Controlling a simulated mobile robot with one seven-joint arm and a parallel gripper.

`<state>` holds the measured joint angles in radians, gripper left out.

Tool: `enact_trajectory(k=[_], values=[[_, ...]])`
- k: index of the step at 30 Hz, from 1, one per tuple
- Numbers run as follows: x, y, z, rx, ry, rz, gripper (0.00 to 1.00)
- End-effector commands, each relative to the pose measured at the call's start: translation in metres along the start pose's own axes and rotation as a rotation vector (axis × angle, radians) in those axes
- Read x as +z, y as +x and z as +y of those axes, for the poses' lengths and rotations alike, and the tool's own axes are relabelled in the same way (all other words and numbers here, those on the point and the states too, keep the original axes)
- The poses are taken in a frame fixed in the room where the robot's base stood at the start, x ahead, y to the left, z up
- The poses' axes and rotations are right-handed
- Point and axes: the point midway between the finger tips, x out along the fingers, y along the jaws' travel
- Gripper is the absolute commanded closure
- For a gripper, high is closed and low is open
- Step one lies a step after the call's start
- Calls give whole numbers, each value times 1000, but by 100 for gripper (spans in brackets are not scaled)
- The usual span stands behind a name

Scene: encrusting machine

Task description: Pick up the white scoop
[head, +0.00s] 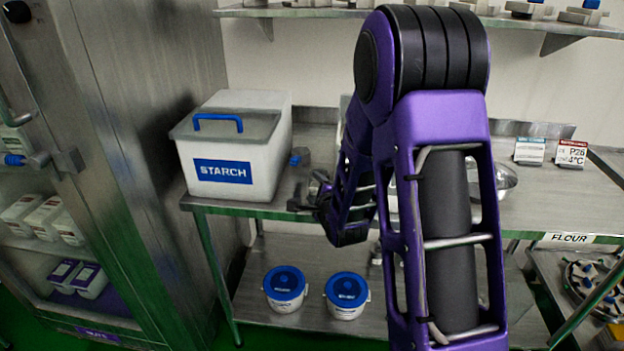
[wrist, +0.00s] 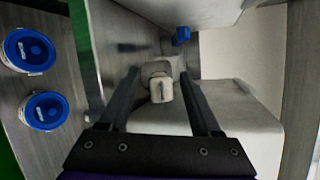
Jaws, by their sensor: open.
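A pale, off-white piece, which looks like part of the white scoop (wrist: 160,88), lies between the fingers in the wrist view. A small blue piece (wrist: 182,36) is just beyond it, and I cannot tell whether the two are joined. The blue piece also shows in the head view (head: 299,157), beside the starch bin (head: 230,172). My gripper (head: 312,193) is at the table's front edge, right of the bin. In the wrist view its two fingers (wrist: 158,84) are apart, one each side of the pale piece, with no clear contact. My arm hides much of the table.
The steel table (head: 545,205) carries a metal bowl (head: 507,178) and small signs at the right. A large white object (wrist: 235,115) stands close beside one finger. Two blue-lidded starch buckets (head: 286,302) (head: 347,309) stand on the lower shelf. A steel cabinet (head: 150,120) bounds the left.

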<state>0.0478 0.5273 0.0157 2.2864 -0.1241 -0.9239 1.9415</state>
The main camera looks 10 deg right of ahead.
Motion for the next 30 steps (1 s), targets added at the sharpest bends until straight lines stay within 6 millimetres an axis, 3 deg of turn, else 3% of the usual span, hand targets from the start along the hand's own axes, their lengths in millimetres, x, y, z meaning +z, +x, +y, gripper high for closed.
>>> enact_trajectory(k=[12, 22, 30], values=[[-3, -2, 2, 0, 1, 1, 37], [-3, -2, 2, 0, 1, 0, 97], [-2, -2, 1, -3, 0, -1, 100]])
